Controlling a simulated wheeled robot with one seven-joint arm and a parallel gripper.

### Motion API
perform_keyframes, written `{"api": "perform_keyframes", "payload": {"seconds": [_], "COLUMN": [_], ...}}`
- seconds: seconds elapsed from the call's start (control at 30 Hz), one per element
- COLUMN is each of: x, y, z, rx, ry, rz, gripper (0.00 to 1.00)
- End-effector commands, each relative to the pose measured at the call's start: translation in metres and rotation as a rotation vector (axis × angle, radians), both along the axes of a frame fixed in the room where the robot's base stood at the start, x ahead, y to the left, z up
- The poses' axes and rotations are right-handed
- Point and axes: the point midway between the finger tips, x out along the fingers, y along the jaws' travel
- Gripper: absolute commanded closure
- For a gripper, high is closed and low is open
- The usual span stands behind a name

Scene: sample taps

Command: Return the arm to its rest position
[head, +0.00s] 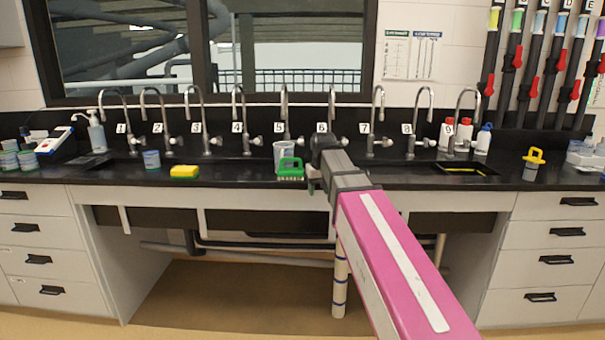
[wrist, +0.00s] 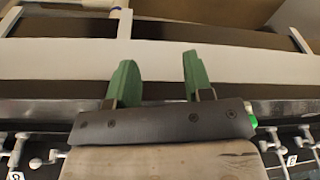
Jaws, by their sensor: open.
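My pink arm (head: 395,255) reaches forward from the lower right to the black counter, in front of tap 6. My gripper (head: 313,178) is at the counter's front edge in the head view, small and partly hidden by its own wrist. In the wrist view my gripper (wrist: 157,75) shows two green fingers spread apart with nothing between them. A green-handled brush (head: 290,168) stands on the counter just left of the gripper; I cannot tell whether they touch. A grey cup (head: 283,152) stands close behind the brush.
A row of numbered taps (head: 240,115) lines the back of the sink counter (head: 235,178). A yellow sponge (head: 184,171), a blue-labelled jar (head: 151,160), a soap bottle (head: 97,133) and a yellow-handled item (head: 533,162) stand along it. The floor (head: 240,295) below is mostly clear.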

Motion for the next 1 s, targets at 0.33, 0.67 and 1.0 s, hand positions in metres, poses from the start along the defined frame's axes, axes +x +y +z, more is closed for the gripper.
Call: {"api": "perform_keyframes", "payload": {"seconds": [0.33, 0.67, 1.0], "x": [-0.039, -0.093, -0.157], "y": [-0.048, -0.090, -0.124], "z": [-0.124, -0.224, -0.304], "rx": [-0.012, -0.022, -0.029], "ry": [0.062, 0.116, 0.167], "rz": [-0.085, -0.162, -0.234], "gripper": [0.53, 0.53, 0.53]}}
